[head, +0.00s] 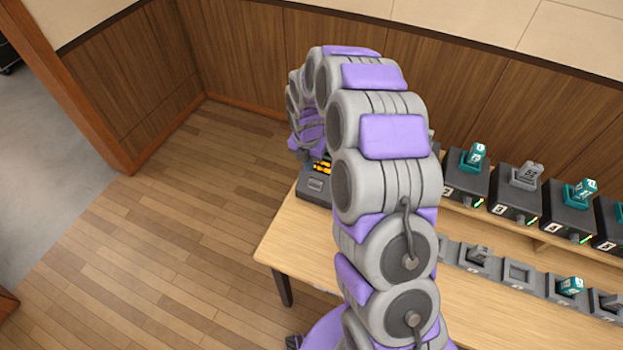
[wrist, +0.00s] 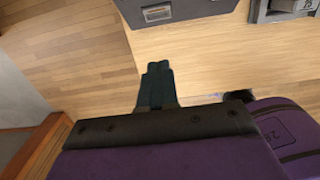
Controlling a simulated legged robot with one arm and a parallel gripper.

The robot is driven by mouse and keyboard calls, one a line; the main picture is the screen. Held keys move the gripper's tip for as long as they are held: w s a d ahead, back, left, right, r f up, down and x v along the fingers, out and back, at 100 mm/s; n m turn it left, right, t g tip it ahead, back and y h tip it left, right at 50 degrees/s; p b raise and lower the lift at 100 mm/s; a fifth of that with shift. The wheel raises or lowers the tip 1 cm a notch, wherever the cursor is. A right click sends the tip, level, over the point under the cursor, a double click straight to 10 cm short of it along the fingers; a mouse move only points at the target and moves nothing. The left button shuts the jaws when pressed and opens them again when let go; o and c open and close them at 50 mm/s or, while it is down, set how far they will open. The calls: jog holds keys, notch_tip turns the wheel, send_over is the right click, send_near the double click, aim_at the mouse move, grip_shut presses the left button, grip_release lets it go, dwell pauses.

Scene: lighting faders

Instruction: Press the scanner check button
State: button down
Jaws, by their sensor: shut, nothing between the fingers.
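My gripper (wrist: 157,72) shows in the wrist view with its two dark fingers together and nothing between them. It is over the light wooden table (wrist: 205,55), short of a dark grey box (wrist: 180,10) with a framed plate on its front. In the head view a dark grey box (head: 315,186) stands at the table's left end, with a yellow and black part (head: 322,167) behind its plate. My arm covers much of that area and hides the fingertips there. I cannot make out a button marked scanner check in either view.
Another grey unit (wrist: 280,10) is at the wrist view's upper right. The wooden floor (head: 170,225) to the left is clear.

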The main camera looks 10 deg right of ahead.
jog(key=b, duration=0.2)
send_near(314, 186)
notch_tip(314, 186, down, 3)
jog(key=s+a, duration=0.2)
jog(key=s, duration=0.1)
jog(key=w+f, duration=0.1)
jog(key=w+d+f, duration=0.1)
jog(key=shift+w+d+f, duration=0.2)
jog(key=shift+d+f, duration=0.05)
jog(key=shift+f, duration=0.1)
jog(key=shift+w+d+f, duration=0.2)
jog(key=shift+f, duration=0.05)
jog(key=shift+w+d+f, duration=0.15)
jog(key=shift+w+f, duration=0.05)
jog(key=shift+f, duration=0.25)
jog(key=shift+d, duration=0.1)
